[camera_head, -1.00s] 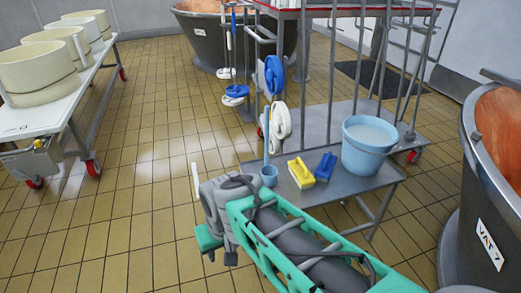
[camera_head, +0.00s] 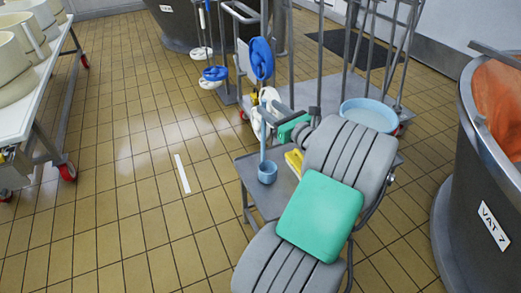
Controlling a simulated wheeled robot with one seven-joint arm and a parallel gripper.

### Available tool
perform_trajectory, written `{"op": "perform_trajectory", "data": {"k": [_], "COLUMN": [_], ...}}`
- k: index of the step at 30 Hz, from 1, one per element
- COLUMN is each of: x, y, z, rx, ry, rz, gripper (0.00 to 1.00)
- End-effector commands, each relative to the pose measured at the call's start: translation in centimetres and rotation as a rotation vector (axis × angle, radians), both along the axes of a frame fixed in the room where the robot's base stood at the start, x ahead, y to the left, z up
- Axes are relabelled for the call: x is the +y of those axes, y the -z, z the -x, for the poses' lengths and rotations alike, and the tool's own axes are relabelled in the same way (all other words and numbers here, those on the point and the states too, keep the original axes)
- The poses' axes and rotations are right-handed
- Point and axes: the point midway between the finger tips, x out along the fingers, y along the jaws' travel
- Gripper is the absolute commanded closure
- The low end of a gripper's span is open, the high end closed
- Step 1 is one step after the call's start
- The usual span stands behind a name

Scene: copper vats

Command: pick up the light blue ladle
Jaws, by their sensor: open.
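The light blue ladle (camera_head: 267,173) stands at the left side of the grey low table (camera_head: 247,166), its cup at the bottom and its handle rising upright. My gripper (camera_head: 284,122) is at the far end of my arm, just right of the upper part of the ladle's handle. It is open; its fingers are small and partly hidden by my arm. I cannot tell whether it touches the handle. My arm covers much of the table.
A yellow brush (camera_head: 294,160) shows partly beside my arm. A light blue bucket (camera_head: 369,115) stands behind it, partly hidden. Blue and white tools hang on a rack (camera_head: 262,58) behind. A copper vat (camera_head: 487,165) is at right.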

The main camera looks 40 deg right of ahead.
Motion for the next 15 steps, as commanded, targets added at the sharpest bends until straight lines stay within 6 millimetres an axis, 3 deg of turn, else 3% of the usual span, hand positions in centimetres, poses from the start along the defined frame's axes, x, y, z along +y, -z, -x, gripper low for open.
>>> {"op": "perform_trajectory", "data": {"k": [10,15], "x": [-0.4,-0.6], "y": [0.3,0.1], "z": [-5.7,-7.0], "rx": [0.002,0.004], "ry": [-0.006,-0.002], "rz": [0.008,0.006], "gripper": [0.59,0.59]}}
